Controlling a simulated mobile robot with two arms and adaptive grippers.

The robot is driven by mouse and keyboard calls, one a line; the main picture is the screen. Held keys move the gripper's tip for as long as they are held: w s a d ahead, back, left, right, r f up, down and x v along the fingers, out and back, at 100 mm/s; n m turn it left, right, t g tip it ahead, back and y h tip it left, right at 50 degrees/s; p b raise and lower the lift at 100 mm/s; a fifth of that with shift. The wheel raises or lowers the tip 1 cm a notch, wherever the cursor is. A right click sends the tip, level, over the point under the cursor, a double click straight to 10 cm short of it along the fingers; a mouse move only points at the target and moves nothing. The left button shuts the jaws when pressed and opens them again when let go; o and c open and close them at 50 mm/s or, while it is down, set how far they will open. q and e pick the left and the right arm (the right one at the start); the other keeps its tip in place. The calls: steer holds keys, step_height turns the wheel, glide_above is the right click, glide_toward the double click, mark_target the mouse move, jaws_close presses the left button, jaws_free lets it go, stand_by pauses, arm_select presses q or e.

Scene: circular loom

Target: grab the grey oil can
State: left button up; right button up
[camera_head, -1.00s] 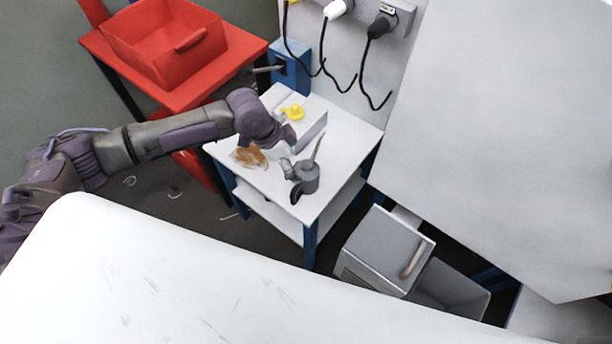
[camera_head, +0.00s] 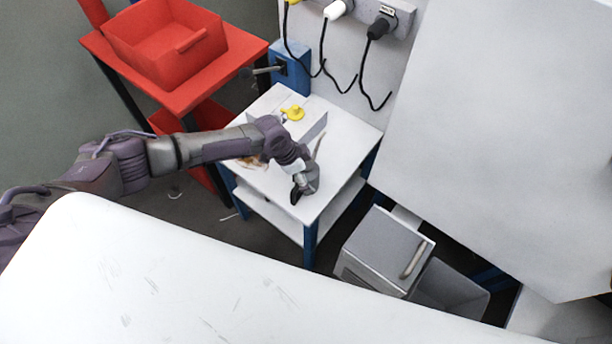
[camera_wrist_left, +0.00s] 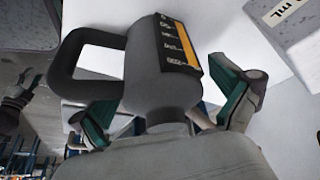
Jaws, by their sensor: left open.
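The grey oil can (camera_head: 313,176) stands on the small white table (camera_head: 345,145), partly hidden behind my left gripper (camera_head: 300,178) in the head view. In the left wrist view the can (camera_wrist_left: 155,70) fills the middle, with its dark loop handle to the left and a yellow and black label on its side. My left gripper (camera_wrist_left: 160,118) is open, with one teal-padded finger on each side of the can's body. I cannot tell whether the fingers touch it. My right gripper is not in view.
A white box with a yellow object (camera_head: 295,113) on top stands at the table's back. A brown stain (camera_head: 250,161) lies left of the can. A red bin (camera_head: 165,45) is at the far left. A large white surface (camera_head: 180,285) spans the foreground.

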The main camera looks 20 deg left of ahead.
arm_select(q)
steer(key=shift+x, duration=0.9)
steer(key=shift+c, duration=0.3)
steer(key=c, duration=1.3)
